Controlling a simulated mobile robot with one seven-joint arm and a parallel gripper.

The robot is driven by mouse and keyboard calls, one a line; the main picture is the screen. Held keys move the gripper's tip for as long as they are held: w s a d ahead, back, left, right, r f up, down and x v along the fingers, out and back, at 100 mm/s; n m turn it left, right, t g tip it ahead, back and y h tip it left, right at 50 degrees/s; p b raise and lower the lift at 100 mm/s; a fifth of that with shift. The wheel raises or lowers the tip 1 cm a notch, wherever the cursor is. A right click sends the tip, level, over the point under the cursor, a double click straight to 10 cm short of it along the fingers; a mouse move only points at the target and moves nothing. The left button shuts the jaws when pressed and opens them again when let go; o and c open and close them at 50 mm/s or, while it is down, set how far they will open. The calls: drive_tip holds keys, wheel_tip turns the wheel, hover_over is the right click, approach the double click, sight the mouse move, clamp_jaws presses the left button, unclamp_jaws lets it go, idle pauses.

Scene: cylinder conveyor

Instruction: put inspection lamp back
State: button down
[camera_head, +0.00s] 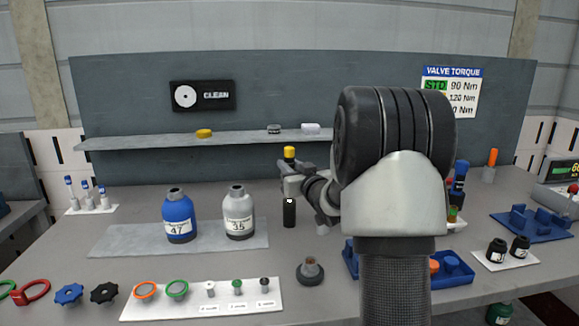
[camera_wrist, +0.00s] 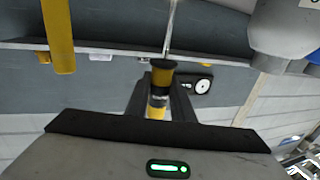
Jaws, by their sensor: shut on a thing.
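The inspection lamp (camera_head: 289,212) appears as an upright black cylinder with a yellow top, above the middle of the bench in the head view. My gripper (camera_head: 291,187) is shut around its middle. In the wrist view the lamp (camera_wrist: 158,75) shows between the two dark fingers, with a black flared end and a yellow and black body. A small white spot shows on its lower part in the head view. My arm hides part of the bench to the right. I cannot tell whether the lamp's lower end touches the bench.
Blue (camera_head: 178,219) and white (camera_head: 238,214) bottles stand on a grey mat to the left. A round dark base (camera_head: 310,272) sits in front. Behind is a shelf (camera_head: 180,140) holding small items. A blue tray (camera_head: 350,262) is partly hidden by my arm.

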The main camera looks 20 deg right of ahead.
drive_tip(key=shift+f+b, duration=3.45)
drive_tip(key=shift+f, duration=0.4)
drive_tip(key=c, duration=1.5)
unclamp_jaws()
drive_tip(key=shift+r, duration=0.1)
drive_tip(key=shift+o, duration=0.2)
drive_tip(key=shift+r+p, duration=1.85)
drive_tip(key=shift+r, duration=1.15)
